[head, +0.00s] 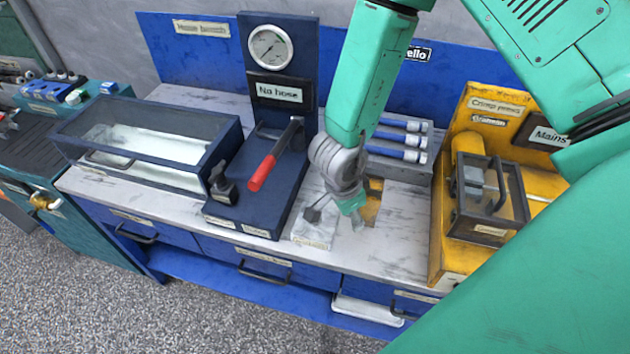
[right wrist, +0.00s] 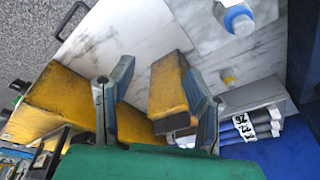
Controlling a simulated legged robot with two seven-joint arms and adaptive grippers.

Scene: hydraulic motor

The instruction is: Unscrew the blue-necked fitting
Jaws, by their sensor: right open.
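The blue-necked fitting (right wrist: 238,18), a pale round piece with a blue ring, shows at the top right of the right wrist view. It sits on a white-grey marbled block. My right gripper (head: 336,214) points down over the bench in the head view, beside a small pale labelled plate (head: 313,232). In the right wrist view its two fingers (right wrist: 158,108) are spread apart, and the fitting lies beyond the right finger, apart from it. I cannot make out the fitting in the head view. My left gripper is not in view.
A yellow block (right wrist: 168,92) stands near the right finger. A yellow crimp press (head: 446,225) stands right, a gauge stand with red lever (head: 262,172) left, and a rack of hoses (head: 402,171) behind. Bare bench (head: 400,238) lies before the press.

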